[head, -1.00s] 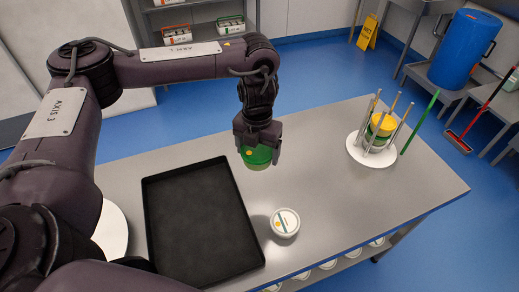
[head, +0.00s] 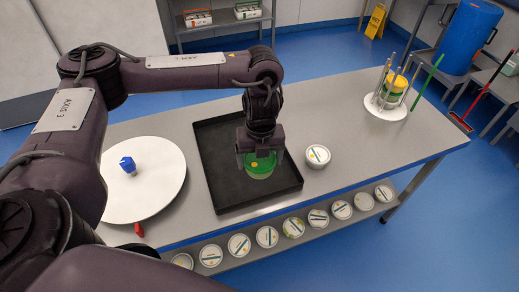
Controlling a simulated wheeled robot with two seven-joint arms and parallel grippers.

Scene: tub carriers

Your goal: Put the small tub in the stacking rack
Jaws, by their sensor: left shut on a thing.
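A tub with a green lid (head: 260,166) is in my left gripper (head: 261,150), which points down and is shut on it. The tub shows over the front part of the black tray; I cannot tell whether it touches the tray floor. The stacking rack (head: 387,106), a round white base with upright rods, stands at the far right of the table. A yellow-lidded tub (head: 399,83) sits between its rods, with another tub partly hidden below. A white-lidded tub (head: 318,156) stands on the table just right of the tray. My right gripper is not in view.
The black tray (head: 216,148) has a raised rim. A round white disc (head: 160,185) at the left bears a blue object (head: 128,165). Several tubs line the shelf below the table's front edge.

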